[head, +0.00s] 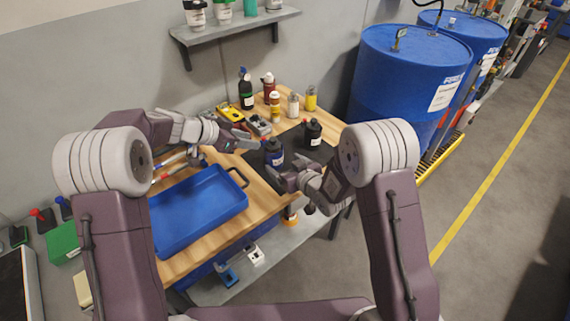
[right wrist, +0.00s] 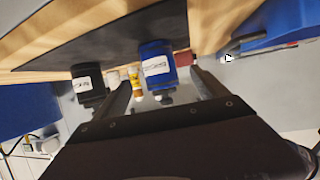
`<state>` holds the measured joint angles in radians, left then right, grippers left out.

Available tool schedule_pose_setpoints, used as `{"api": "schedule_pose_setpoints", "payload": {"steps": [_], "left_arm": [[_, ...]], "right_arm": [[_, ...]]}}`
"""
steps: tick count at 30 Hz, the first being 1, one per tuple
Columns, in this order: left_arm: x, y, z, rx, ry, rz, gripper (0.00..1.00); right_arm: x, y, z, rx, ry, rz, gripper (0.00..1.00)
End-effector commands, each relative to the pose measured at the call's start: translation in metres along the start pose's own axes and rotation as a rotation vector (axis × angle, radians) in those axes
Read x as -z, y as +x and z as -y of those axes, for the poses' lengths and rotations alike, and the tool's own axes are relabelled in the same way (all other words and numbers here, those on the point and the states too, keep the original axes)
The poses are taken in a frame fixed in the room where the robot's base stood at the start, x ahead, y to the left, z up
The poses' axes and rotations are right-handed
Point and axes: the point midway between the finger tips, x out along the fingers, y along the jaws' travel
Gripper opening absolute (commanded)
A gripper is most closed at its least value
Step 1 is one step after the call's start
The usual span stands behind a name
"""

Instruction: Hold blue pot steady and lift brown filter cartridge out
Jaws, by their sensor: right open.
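The blue pot (head: 274,153), dark with a white label, stands on the dark mat in the head view. It also shows in the right wrist view (right wrist: 156,66), in the gap between my right fingers. My right gripper (head: 284,170) is open at the near side of the pot, with nothing held. Its fingers frame the pot in the right wrist view (right wrist: 161,78). My left gripper (head: 251,142) is just left of the pot, near its top; its jaw gap is too small to judge. I cannot make out the brown filter cartridge.
A black bottle (head: 313,132) stands right of the pot. Several bottles, one yellow (head: 311,98), line the back of the bench. A blue tray (head: 205,207) lies at the left front. Large blue drums (head: 400,75) stand beyond the bench's right end.

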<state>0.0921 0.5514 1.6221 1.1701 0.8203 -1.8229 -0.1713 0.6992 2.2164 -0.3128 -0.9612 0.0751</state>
Motion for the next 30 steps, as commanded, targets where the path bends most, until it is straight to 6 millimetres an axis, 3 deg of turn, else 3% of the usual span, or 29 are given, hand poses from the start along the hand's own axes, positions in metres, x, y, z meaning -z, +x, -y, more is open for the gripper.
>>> {"api": "schedule_pose_setpoints", "payload": {"steps": [5, 15, 26, 27, 30], "left_arm": [[0.000, 0.000, 0.000, 0.000, 0.000, 0.000, 0.36], [0.000, 0.000, 0.000, 0.000, 0.000, 0.000, 0.36], [0.000, 0.000, 0.000, 0.000, 0.000, 0.000, 0.36], [0.000, 0.000, 0.000, 0.000, 0.000, 0.000, 0.36], [0.000, 0.000, 0.000, 0.000, 0.000, 0.000, 0.36]], "right_arm": [[0.000, 0.017, -0.001, -0.001, 0.000, -0.001, 0.83], [0.000, 0.079, -0.001, -0.002, 0.000, -0.001, 0.83], [0.001, 0.090, -0.001, -0.002, 0.001, 0.000, 0.83], [0.001, 0.090, -0.001, -0.003, 0.001, -0.001, 0.81], [0.001, 0.090, -0.001, -0.003, 0.001, -0.001, 0.53]]}}
